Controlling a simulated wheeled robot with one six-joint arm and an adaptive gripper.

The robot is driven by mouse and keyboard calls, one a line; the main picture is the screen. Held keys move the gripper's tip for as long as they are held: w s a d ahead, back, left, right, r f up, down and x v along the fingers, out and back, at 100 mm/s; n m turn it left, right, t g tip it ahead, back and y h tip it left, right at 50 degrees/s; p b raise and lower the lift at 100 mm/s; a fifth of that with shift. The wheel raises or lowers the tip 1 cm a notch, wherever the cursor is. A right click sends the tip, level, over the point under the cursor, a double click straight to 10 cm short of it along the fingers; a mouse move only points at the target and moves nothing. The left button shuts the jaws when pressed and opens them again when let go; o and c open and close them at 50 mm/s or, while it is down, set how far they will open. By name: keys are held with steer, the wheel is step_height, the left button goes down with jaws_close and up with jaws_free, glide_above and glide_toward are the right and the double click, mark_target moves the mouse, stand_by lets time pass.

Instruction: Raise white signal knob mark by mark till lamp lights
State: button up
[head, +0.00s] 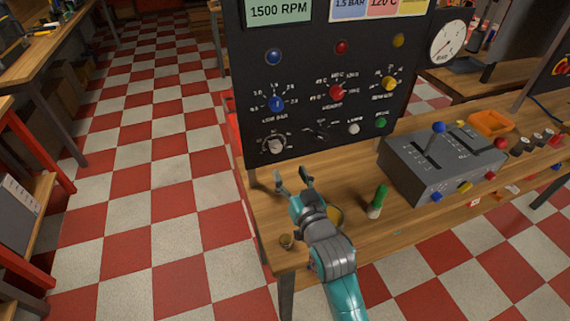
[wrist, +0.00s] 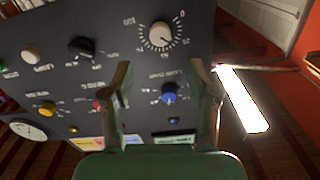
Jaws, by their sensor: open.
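The white knob (head: 277,146) sits low at the left of the black panel, inside a ring of marks. In the wrist view the white knob (wrist: 161,34) appears upside down, with 0 and 100 at the scale's ends. Which mark it points to is too small to tell. My gripper (head: 292,176) is open and empty, in front of the panel and just below the knob. In the wrist view its fingers (wrist: 161,78) are spread, apart from the knob. Round blue (head: 274,57), red (head: 342,47) and yellow (head: 398,41) caps sit higher; I cannot tell which is lit.
Blue (head: 277,104), red (head: 336,92) and yellow (head: 389,83) knobs are above the white one. A dark switch (head: 320,131), white button (head: 354,129) and green button (head: 381,123) lie to its right. A green-capped marker (head: 377,203) and grey lever box (head: 440,162) stand on the bench.

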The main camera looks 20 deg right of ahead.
steer(key=shift+s, duration=0.9)
steer(key=s+f+g, duration=0.1)
steer(key=s+f, duration=0.4)
steer(key=s, duration=0.4)
steer(key=s+f, duration=0.6)
steer(key=s, duration=0.4)
steer(key=s+r+n+g, duration=0.1)
steer(key=s+g, duration=0.1)
steer(key=s, duration=2.1)
steer(key=shift+r+n, duration=0.25)
steer(key=shift+n, duration=0.05)
steer(key=shift+w, duration=0.2)
